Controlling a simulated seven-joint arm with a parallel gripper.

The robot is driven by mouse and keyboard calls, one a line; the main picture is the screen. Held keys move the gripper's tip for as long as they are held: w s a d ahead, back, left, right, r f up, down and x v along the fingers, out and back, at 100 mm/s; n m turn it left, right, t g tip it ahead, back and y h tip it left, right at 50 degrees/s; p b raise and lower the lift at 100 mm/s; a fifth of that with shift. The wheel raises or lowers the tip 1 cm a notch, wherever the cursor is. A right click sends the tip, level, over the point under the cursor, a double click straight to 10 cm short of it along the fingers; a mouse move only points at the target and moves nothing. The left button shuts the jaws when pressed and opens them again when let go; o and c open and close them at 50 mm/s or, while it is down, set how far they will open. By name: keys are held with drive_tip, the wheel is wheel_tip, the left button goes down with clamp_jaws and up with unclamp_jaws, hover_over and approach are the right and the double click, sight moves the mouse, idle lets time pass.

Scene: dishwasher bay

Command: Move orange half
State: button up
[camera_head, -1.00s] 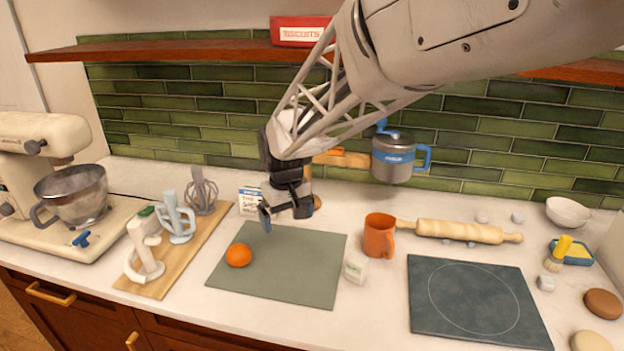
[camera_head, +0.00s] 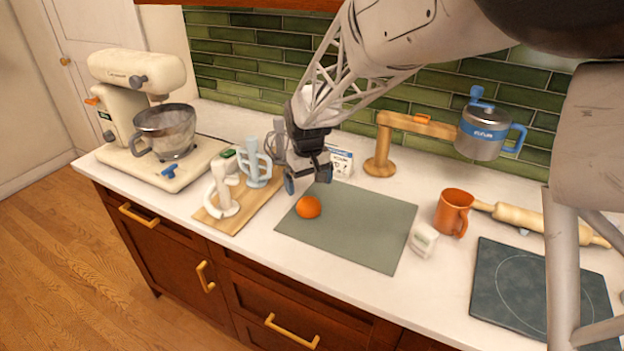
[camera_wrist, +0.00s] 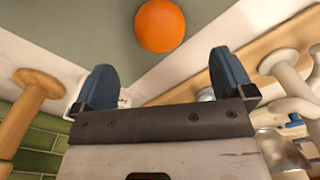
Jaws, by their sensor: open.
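The orange half (camera_head: 308,207) lies on the left part of a grey-green mat (camera_head: 350,232), its round side showing; whether it has a cut face cannot be seen. It also shows in the wrist view (camera_wrist: 160,25) at the top, beyond my fingertips. My gripper (camera_head: 308,180) is open and empty. It hangs above the back left of the mat, behind the orange half and apart from it. In the wrist view its two blue fingers (camera_wrist: 166,85) are spread wide with nothing between them.
A wooden board (camera_head: 240,203) with mixer attachments lies left of the mat. A stand mixer (camera_head: 140,100) stands farther left. A small white box (camera_head: 423,240) and an orange mug (camera_head: 453,212) stand right of the mat. A wooden stand (camera_head: 381,150) holds a blue-banded pot (camera_head: 485,132) behind.

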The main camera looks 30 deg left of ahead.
sight(378, 235)
drive_tip(key=shift+f, duration=3.9)
drive_tip(key=c, duration=1)
drive_tip(key=shift+d, duration=0.2)
drive_tip(key=shift+d, duration=9.8)
